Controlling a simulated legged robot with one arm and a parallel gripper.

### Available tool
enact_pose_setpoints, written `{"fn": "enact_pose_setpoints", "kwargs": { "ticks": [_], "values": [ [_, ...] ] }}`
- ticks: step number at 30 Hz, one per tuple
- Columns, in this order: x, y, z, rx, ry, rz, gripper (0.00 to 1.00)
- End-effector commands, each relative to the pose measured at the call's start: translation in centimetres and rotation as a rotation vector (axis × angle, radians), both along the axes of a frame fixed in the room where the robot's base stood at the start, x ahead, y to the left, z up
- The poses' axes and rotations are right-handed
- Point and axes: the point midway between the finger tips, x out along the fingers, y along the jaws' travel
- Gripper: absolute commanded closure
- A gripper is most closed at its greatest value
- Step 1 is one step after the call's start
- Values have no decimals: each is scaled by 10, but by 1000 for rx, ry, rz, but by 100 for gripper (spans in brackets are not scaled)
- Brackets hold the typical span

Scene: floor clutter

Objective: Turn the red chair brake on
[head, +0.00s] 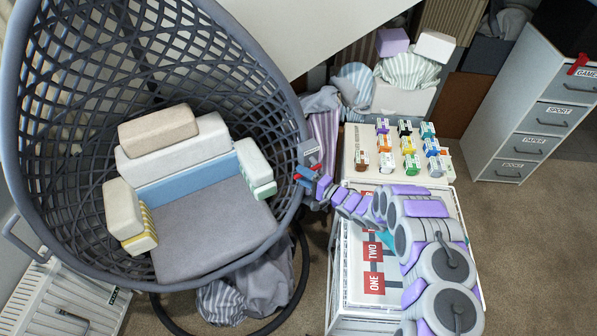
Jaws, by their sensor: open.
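The grey hanging-style chair (290,85) with a lattice shell fills the left of the head view. A small grey bracket (308,147) sits on its right rim. A small red part (302,177), which looks like the brake, shows just below the bracket, beside the rim. My gripper (307,177) is at that spot, at the end of my arm reaching in from the lower right. It is open, with its blue fingertips close to the red part. Whether they touch it, and the brake's exact position, are too small to tell.
Cushions (175,150) lie in the chair. A white drawer unit (350,225) with red number labels is under my arm. Several small labelled boxes (408,145) stand behind it. A grey cabinet (540,110) is at right. Carpet (530,240) is clear at lower right.

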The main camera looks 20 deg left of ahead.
Motion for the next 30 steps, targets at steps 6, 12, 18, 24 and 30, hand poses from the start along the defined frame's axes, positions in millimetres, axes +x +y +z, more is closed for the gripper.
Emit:
{"fn": "enact_pose_setpoints", "kwargs": {
  "ticks": [6,12,18,24,30],
  "values": [
    [-13,-49,2,1,1,-5,55],
    [-26,-91,2,3,-1,-6,55],
    [-37,-124,1,3,0,-6,55],
    [-43,-140,0,2,-1,-4,55],
    [-44,-142,0,2,-2,-2,55]
  ]
}}
